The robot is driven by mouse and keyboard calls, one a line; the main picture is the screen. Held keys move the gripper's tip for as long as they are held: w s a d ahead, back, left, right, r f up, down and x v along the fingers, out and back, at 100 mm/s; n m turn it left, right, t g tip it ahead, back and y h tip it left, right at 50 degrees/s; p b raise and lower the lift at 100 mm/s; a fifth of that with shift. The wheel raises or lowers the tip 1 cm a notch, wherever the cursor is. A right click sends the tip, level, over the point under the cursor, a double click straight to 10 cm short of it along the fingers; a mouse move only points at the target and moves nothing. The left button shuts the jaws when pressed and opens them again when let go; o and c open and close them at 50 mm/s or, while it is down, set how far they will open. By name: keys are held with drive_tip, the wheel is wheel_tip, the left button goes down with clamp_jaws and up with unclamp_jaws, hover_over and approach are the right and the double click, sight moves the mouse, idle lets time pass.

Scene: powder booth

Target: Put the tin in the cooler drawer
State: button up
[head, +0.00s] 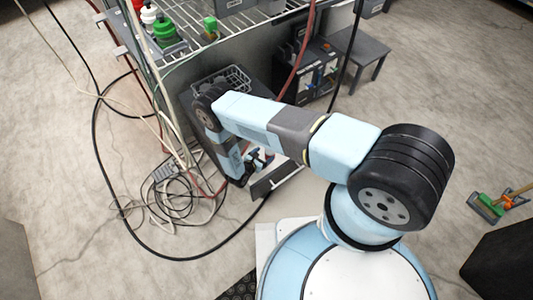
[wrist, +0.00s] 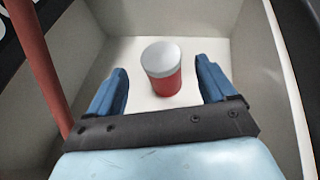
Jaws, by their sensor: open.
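A red tin with a pale grey lid (wrist: 162,75) stands upright on the white floor of an open box-like drawer, which I take for the cooler drawer (wrist: 220,20). In the wrist view my gripper (wrist: 161,66) is open, with one blue finger on each side of the tin. Clear gaps show between the tin and both fingers. In the head view my gripper (head: 258,160) points down into the pulled-out drawer (head: 287,172), partly hidden by my arm. I cannot make out the tin clearly there.
A wire shelf (head: 255,30) with green, white and red bottles stands behind. A red hose (head: 298,60) hangs near the drawer and also crosses the wrist view's left side (wrist: 38,70). A wire basket (head: 222,82) sits above the drawer. Cables (head: 175,195) lie coiled on the floor at left.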

drive_tip(key=shift+v, duration=1.85)
drive_tip(key=shift+c, duration=0.2)
